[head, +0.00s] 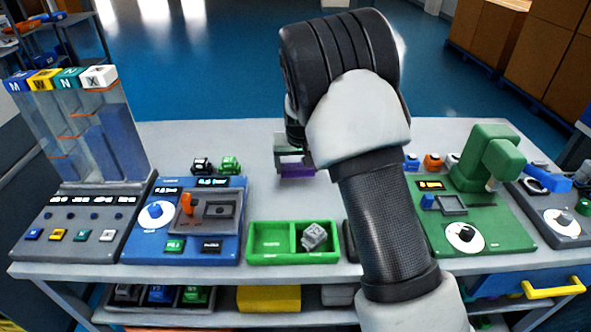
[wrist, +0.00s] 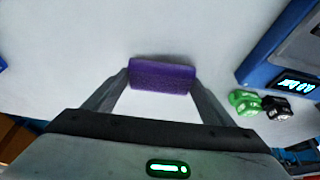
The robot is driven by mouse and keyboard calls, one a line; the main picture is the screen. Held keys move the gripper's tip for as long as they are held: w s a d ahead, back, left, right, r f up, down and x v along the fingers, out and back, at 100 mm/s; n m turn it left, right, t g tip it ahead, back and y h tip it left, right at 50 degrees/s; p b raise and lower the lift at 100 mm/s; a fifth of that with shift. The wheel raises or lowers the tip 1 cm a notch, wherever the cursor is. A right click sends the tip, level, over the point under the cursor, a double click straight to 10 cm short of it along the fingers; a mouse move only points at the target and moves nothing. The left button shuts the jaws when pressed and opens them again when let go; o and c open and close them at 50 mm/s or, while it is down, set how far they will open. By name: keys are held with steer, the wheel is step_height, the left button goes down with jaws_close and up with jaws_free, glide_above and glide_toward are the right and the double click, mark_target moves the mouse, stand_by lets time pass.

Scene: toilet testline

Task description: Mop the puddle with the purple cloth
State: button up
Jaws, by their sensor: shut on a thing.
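The purple cloth (wrist: 162,74) is a block-like piece between the two fingertips of my gripper (wrist: 161,80) in the wrist view. My gripper is shut on it. In the head view the cloth (head: 297,168) shows just below my gripper (head: 294,155), over the middle of the grey table. I cannot tell whether the cloth touches the tabletop. No puddle can be made out in either view; my arm hides part of the table.
A blue station (head: 185,222) stands left with small black and green pieces (head: 229,165) behind it. A green two-part tray (head: 272,243) holds a grey part (head: 314,236). A green press station (head: 470,215) stands right. The tabletop around the cloth is mostly clear.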

steer(key=shift+r+p, duration=0.95)
steer(key=shift+r, duration=1.15)
steer(key=shift+d, duration=0.1)
steer(key=s+d+r+p, duration=0.3)
steer(key=s+p, duration=0.1)
steer(key=s, duration=0.3)
steer(key=s+d+r+p, duration=0.3)
steer(key=s+r+p, duration=0.1)
steer(key=s, duration=0.3)
steer(key=s+d+r+p, duration=0.3)
steer(key=s+r+p, duration=0.1)
steer(key=s, duration=0.3)
steer(key=shift+d+p, duration=0.35)
steer(key=shift+p, duration=0.45)
steer(key=shift+f, duration=0.1)
